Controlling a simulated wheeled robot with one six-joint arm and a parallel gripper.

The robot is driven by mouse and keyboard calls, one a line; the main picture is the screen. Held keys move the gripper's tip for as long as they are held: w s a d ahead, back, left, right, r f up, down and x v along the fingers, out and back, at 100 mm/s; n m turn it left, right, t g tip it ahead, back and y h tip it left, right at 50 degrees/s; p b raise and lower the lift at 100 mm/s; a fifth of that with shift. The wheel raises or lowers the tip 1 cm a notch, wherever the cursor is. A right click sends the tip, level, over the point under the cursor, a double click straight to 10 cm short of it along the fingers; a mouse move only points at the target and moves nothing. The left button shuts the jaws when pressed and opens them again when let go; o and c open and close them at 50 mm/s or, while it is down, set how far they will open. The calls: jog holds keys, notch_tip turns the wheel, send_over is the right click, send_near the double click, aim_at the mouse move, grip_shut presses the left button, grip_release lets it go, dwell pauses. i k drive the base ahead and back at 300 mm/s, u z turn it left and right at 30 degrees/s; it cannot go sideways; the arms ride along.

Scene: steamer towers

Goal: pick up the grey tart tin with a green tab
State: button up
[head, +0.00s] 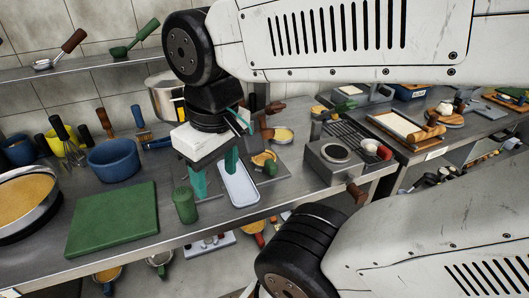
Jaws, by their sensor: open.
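My gripper (214,176) hangs over the steel counter, its two teal fingers pointing down and apart with nothing seen between them. A white oblong tray (241,188) lies just right of and below the fingers. Right of the gripper, a small round item with an orange filling (262,158) sits on a grey board, with a green piece (270,169) at its front. Another round tin with a yellow filling (283,134) stands behind it. I cannot tell whether either is the grey tart tin with a green tab. My gripper hides part of the counter.
A green cylinder (185,206) stands close left of the gripper, beside a green board (113,219). A blue bowl (114,160) and a large filled pan (25,200) are further left. A grey box-shaped unit (334,162) stands on the right.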

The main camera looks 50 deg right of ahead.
aim_at(266, 160)
jog(key=z, duration=0.55)
jog(key=k, duration=0.9)
jog(key=u, duration=0.7)
jog(key=i, duration=0.4)
jog(key=z, duration=0.15)
